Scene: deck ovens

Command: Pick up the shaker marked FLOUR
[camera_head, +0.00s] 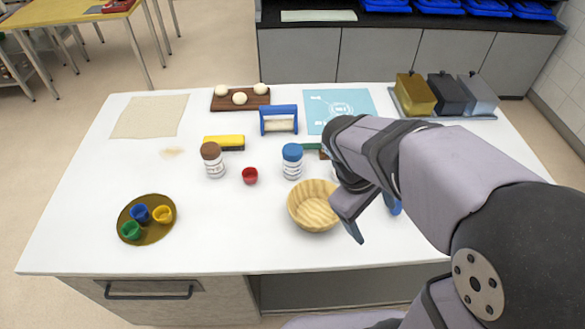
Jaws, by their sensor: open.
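A shaker with a brown lid (214,163) stands upright left of the table's middle. A second shaker with a blue lid (291,163) stands to its right. Both have white labels with print too small to read, so I cannot tell which is marked FLOUR. A whitish thing right of the blue-lidded shaker is mostly hidden by my arm. My gripper (352,211) is open, beside the right rim of the wooden bowl and to the right of both shakers. I see nothing between its fingers, though the arm partly hides them.
A wooden bowl (314,212) and a small red cup (250,176) stand near the shakers. A round brown tray (151,239) with coloured cups is front left. A yellow-and-black item (224,142) lies behind the brown-lidded shaker. The front middle of the table is clear.

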